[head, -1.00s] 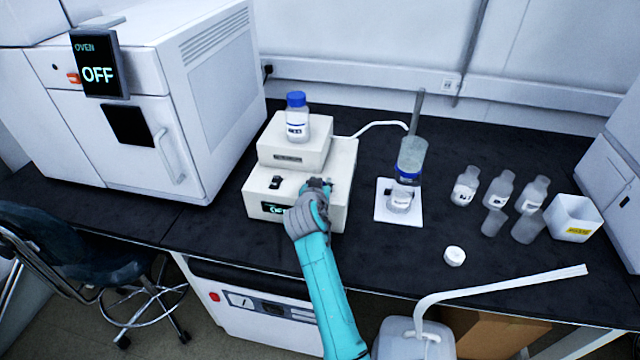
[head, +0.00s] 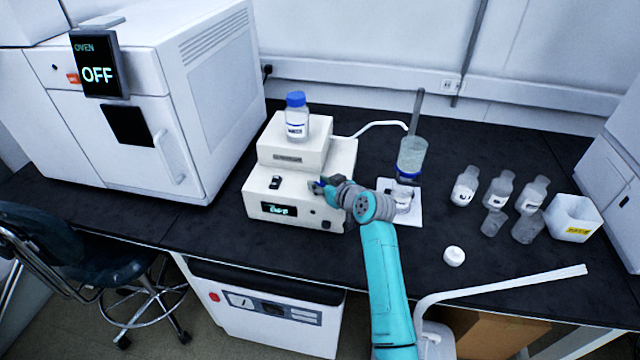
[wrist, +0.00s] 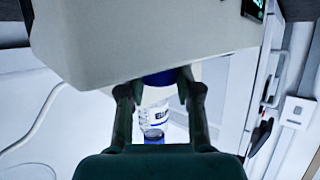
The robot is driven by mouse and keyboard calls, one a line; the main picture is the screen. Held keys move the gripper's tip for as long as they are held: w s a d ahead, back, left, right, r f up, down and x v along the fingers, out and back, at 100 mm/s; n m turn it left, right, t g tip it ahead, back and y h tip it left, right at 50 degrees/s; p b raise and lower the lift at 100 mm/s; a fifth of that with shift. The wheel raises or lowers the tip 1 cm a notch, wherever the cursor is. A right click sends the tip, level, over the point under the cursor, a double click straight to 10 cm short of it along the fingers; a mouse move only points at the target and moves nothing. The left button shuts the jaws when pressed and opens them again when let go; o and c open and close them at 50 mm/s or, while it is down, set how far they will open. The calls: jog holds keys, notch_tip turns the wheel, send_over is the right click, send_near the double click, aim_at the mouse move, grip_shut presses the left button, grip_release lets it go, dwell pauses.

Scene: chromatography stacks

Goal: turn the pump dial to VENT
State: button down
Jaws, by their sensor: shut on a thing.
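The pump (head: 330,165) is a cream, stepped box on the black bench, with a small lit display (head: 278,209) on its front. The display's text is too small to read surely. The blue pump dial (wrist: 158,78) shows between my fingers in the wrist view, against the pump's pale body. My gripper (head: 322,186) comes from the right over the pump's lower step and is shut on the dial; it also shows in the wrist view (wrist: 160,85). In the head view the hand hides most of the dial, so its pointer and markings cannot be seen.
A blue-capped bottle (head: 297,118) stands on the pump's upper step. A glass column (head: 411,155) on a stand is close to my wrist on the right. Several bottles (head: 501,190), a white bin (head: 573,219) and a cap (head: 454,256) lie further right. The oven (head: 215,90) is left.

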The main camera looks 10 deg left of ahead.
jog(key=shift+d+n+g+y, duration=0.1)
jog(key=shift+n+g+y, duration=0.5)
jog(key=shift+n+g, duration=0.2)
jog(key=shift+f, duration=0.1)
jog(key=c, duration=0.8)
grip_release()
jog(key=shift+o, duration=0.2)
jog(key=v, duration=1.2)
jog(key=shift+w, duration=0.15)
